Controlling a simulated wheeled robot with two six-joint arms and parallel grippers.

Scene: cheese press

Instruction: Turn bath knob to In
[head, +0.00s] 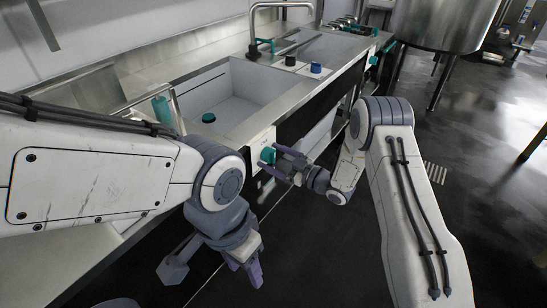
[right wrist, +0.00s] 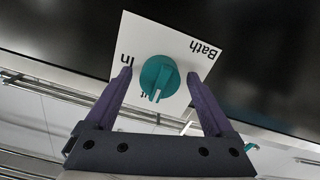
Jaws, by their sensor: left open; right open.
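The bath knob (right wrist: 159,78) is a round teal knob on a white plate (right wrist: 190,38) printed "Bath" and "In"; other lettering is partly hidden behind the knob. In the right wrist view the plate appears upside down, and the knob's ridge points down in the picture, away from "In". In the head view the knob (head: 268,155) is on the front of the sink counter. My right gripper (head: 279,160) is open, its fingers either side of the knob; I cannot tell if they touch it. My left gripper (head: 215,274) is open and empty, low in front of the counter.
A sink basin (head: 236,92) with a teal plug (head: 208,117) is set in the steel counter above the knob. A tap (head: 254,30) stands behind it. A large steel vat (head: 445,22) stands at the back right.

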